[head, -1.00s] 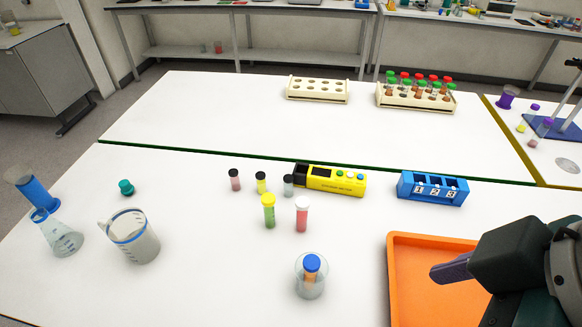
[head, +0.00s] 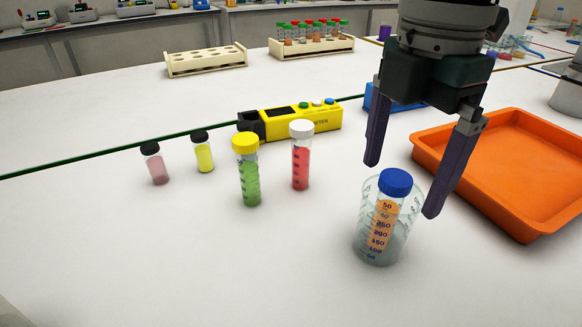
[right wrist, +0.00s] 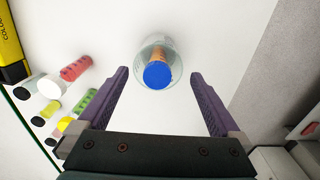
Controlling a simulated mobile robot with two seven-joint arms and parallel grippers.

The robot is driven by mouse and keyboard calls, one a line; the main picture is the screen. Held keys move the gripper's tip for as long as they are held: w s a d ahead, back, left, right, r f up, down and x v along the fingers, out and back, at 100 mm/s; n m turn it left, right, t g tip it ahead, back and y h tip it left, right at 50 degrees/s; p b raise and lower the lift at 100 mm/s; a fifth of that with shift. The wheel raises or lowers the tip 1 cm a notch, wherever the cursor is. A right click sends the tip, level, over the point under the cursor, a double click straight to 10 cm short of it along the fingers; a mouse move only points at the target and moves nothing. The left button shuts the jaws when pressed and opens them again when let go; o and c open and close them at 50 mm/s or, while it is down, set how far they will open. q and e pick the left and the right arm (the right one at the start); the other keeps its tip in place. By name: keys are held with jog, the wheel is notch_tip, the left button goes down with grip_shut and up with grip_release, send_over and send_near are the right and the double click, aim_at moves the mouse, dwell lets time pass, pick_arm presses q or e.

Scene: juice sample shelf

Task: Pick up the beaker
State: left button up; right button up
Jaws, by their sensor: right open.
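The clear beaker (head: 368,243) stands upright on the white table, with dark volume marks on its wall. A vial with a blue cap (head: 396,182) and orange contents stands inside it, the cap above the rim. My right gripper (head: 402,190) points down over the beaker, open and empty, one purple finger on each side of the vial's cap in the picture. In the right wrist view the beaker (right wrist: 146,48) lies just ahead of the open fingertips, roughly centred in the gap. I cannot tell any finger contact. My left gripper is out of view.
Green (head: 249,180) and red (head: 300,165) vials stand left of the beaker, with smaller vials beyond. A yellow device (head: 300,122) lies behind them. An orange tray (head: 520,205) is close on the right. The table in front is clear.

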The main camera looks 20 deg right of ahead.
aim_at(384, 224)
notch_tip(384, 224, down, 4)
jog(key=shift+d+r, duration=0.15)
notch_tip(384, 224, down, 6)
jog(key=shift+w+r+b, duration=0.15)
jog(key=shift+b, duration=0.25)
jog(key=shift+c, duration=0.4)
jog(key=c, duration=1.2)
jog(key=shift+c, duration=0.3)
jog(key=shift+r, duration=0.15)
